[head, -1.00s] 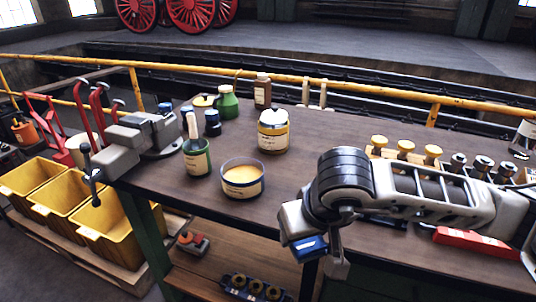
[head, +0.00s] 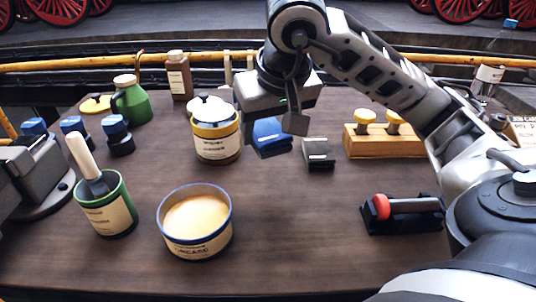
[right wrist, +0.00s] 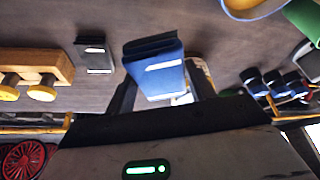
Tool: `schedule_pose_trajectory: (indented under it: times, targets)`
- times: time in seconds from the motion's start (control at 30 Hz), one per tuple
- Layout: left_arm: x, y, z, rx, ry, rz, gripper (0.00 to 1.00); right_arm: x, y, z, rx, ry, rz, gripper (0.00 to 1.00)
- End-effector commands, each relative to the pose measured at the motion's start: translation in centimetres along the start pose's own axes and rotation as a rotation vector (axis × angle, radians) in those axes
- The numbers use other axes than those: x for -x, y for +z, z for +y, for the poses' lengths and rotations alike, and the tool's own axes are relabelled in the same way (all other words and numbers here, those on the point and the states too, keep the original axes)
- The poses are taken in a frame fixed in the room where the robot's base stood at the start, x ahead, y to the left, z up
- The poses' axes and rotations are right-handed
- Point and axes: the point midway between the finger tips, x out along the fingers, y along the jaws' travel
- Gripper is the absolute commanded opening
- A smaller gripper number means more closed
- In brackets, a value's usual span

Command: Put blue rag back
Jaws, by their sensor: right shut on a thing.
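The blue rag (head: 269,136) is a small folded blue block with a pale label. My right gripper (head: 276,118) is shut on it, above or at the table behind the grease tub. In the right wrist view the rag (right wrist: 157,72) sits between the two fingers (right wrist: 162,88), with a dark piece along its far edge. I cannot tell whether the rag touches the table or that dark piece. A grey block with a pale label (head: 318,152) lies just right of the rag. My left gripper is not in view.
A cream tin (head: 215,140) stands close left of the rag. A wooden rack with yellow knobs (head: 385,146) stands to the right. An open grease tub (head: 195,240), a green pot (head: 107,215) and a red-ended tool (head: 400,209) are nearer. The front middle of the table is clear.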

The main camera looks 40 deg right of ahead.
Motion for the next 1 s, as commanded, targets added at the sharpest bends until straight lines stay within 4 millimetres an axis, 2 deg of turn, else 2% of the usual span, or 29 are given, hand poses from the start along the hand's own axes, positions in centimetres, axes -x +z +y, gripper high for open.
schedule_pose_trajectory:
  times: [0.03, 0.17, 0.3, 0.4, 0.67, 0.83, 1.0]
  targets:
    - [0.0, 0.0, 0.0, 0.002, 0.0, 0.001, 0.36, -1.1, -0.7, 0.8, -0.009, 0.005, -0.006, 0.36]
    - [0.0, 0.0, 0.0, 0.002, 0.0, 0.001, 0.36, -3.4, -2.7, 2.5, -0.005, 0.005, -0.005, 0.36]
    - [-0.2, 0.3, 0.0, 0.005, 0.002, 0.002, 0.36, -6.7, -3.3, 3.6, -0.002, 0.003, -0.005, 0.36]
    - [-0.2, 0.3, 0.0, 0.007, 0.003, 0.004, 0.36, -8.2, -3.7, 4.1, 0.0, 0.001, -0.002, 0.36]
    - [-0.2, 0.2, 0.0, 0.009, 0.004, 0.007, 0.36, -10.4, -4.2, 4.9, 0.0, 0.001, -0.001, 0.36]
    - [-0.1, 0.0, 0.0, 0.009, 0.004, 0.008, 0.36, -12.7, -3.2, 4.9, 0.003, 0.0, -0.002, 0.36]
    - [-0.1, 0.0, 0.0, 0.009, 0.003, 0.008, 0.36, -13.1, -3.1, 4.8, 0.002, -0.001, 0.003, 0.36]
